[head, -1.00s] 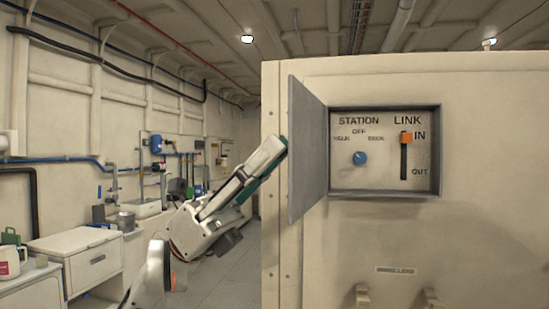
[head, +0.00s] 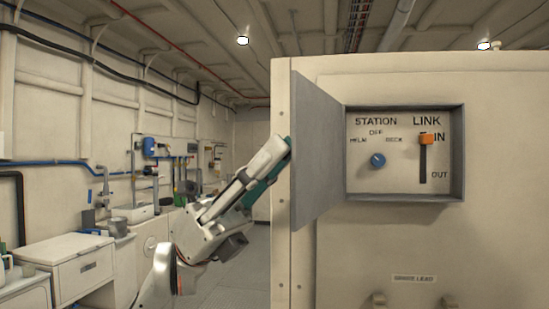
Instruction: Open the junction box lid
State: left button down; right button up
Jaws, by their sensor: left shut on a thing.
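The junction box (head: 455,150) is a grey-framed recess in the cream cabinet front. Its grey lid (head: 315,150) is hinged on the left edge and stands swung well out, so the inside shows. Inside are a blue STATION knob (head: 378,160) and an orange LINK slider (head: 427,140) at the IN end of its slot. My left gripper (head: 281,150) comes up from the lower left to the lid's outer side at its free edge. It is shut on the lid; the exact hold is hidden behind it. My right gripper is not in view.
The cream cabinet (head: 390,240) fills the right side, with a small label plate (head: 413,278) and two pegs low down. A walkway (head: 245,265) runs back on the left past a white drawer unit (head: 85,265) and wall pipes.

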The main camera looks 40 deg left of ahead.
pick_arm(q)
jog(key=c, duration=2)
grip_release()
jog(key=shift+o, duration=0.2)
jog(key=shift+f, duration=0.1)
jog(key=v, duration=1.2)
